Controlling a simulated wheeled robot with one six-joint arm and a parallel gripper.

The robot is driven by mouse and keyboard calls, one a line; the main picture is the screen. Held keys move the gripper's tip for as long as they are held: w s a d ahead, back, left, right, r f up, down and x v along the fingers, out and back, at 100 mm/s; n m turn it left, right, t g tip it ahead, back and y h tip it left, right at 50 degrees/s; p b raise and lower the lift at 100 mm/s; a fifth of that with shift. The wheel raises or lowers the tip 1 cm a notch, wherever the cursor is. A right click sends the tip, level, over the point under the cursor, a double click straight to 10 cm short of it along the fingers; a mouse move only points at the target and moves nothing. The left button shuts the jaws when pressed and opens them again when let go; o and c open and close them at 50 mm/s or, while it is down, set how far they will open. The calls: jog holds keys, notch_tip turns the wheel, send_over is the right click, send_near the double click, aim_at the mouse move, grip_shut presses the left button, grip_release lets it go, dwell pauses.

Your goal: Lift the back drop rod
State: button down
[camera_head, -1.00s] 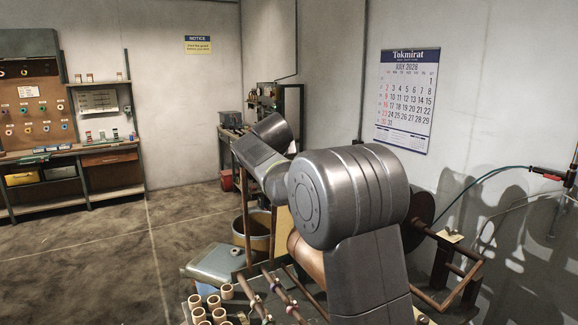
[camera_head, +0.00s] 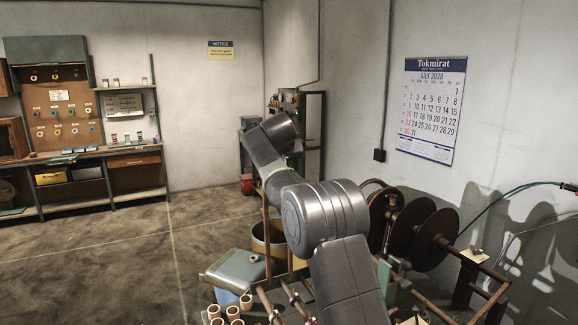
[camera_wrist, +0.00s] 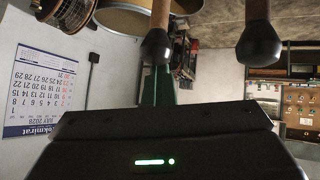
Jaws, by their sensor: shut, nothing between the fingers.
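The wrist view is upside down. Two brown rods with black rounded ends, one left of centre (camera_wrist: 158,18) and one at the right (camera_wrist: 258,12), reach in from its top edge. I cannot tell if either is the back drop rod. My gripper (camera_wrist: 160,125) fills the bottom of the wrist view as a dark body with a green light; it is shut and empty, apart from both rod ends. In the head view my arm covers much of the machine and the gripper cannot be made out. An upright brown rod (camera_head: 266,240) stands left of the arm.
Dark reels (camera_head: 405,228) stand on the machine at right, beside the wall with the calendar (camera_head: 431,110). Pale cylinders (camera_head: 232,313) and slanted rods are at the bottom. A bin (camera_head: 268,240) stands behind. Floor at left is open before the workbench (camera_head: 130,161).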

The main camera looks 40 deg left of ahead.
jog(key=c, duration=1.9)
grip_release()
jog(key=shift+s+a+f, duration=0.15)
jog(key=shift+a+f, duration=0.15)
jog(key=shift+f, duration=0.1)
jog(key=o, duration=0.4)
jog(key=shift+s, duration=0.2)
jog(key=shift+c, duration=0.2)
jog(key=o, duration=0.4)
jog(key=shift+w+d, duration=0.1)
jog(key=shift+w, duration=0.1)
jog(key=shift+s, duration=0.15)
jog(key=b+v, duration=0.3)
jog(key=v, duration=1)
jog(key=shift+d+r, duration=0.15)
jog(key=shift+r, duration=0.1)
